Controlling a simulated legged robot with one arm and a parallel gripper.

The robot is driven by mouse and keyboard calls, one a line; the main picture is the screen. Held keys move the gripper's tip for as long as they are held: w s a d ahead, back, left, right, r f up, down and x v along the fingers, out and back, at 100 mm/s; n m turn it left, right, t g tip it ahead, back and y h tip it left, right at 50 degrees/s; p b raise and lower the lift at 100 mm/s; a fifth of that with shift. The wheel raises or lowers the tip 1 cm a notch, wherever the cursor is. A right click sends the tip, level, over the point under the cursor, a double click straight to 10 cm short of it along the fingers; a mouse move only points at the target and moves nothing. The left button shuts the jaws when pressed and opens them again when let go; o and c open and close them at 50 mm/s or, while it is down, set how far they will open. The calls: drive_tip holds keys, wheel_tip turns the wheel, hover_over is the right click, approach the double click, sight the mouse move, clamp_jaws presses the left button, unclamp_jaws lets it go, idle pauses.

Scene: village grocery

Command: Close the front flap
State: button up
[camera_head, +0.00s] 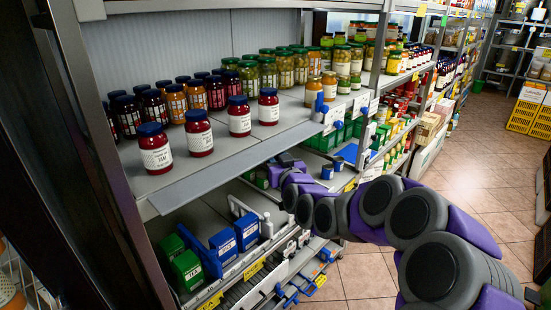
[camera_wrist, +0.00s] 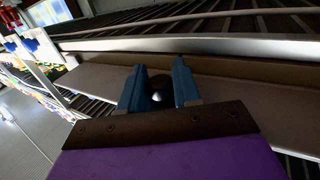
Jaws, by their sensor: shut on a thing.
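The front flap is a long grey panel (camera_head: 235,163) along the front edge of the jar shelf in the head view, tilted outward and down. In the wrist view a pale brown strip (camera_wrist: 240,95), which looks like this flap, crosses behind my fingers. My gripper (camera_wrist: 159,70) has two blue fingers shut on a dark round knob (camera_wrist: 157,88) that shows between them. I cannot tell how the knob joins the flap. In the head view my arm reaches in from the right, its end just below the flap; the fingertips are hard to make out there.
Red jars (camera_head: 240,117) stand close behind the flap, with green jars (camera_head: 268,72) further back. Blue boxes (camera_head: 223,247) and green boxes (camera_head: 187,269) stand on the shelf below. The tiled floor (camera_head: 480,160) to the right is open.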

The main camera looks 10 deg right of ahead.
clamp_jaws()
